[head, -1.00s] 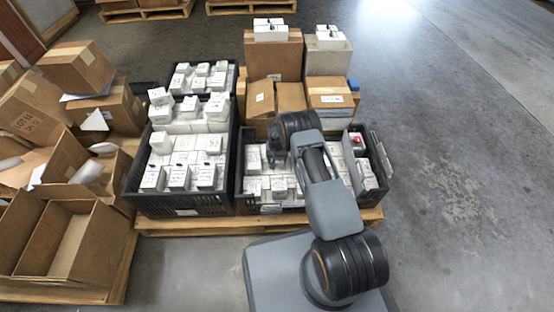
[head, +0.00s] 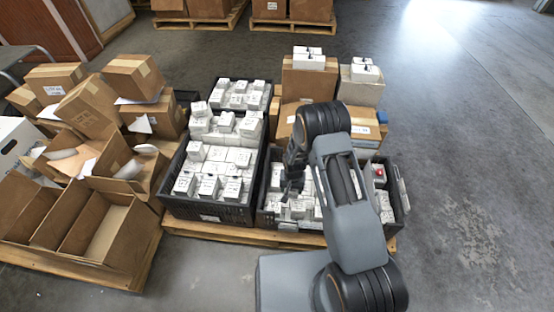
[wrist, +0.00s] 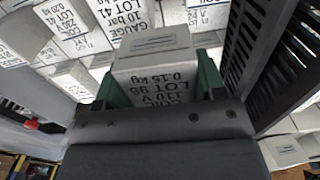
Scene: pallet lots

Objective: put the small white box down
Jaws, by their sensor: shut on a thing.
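My gripper (wrist: 160,95) is shut on a small white box (wrist: 153,62) with black print reading LOT 95, 110 V and 0.15 kg in the wrist view. Its green finger pads press on both sides of the box. More white printed boxes (wrist: 110,20) lie close around and beyond it. In the head view my gripper (head: 292,185) is over the left part of the right-hand black crate (head: 300,226), which holds many such boxes. The held box is hard to make out there, and my arm hides part of this crate.
A taller-filled black crate (head: 205,210) stands to the left on the same pallet (head: 240,233). Cardboard boxes (head: 310,85) with white boxes on top stand behind. Open cartons (head: 90,225) crowd the far left. The floor at the right (head: 470,200) is clear.

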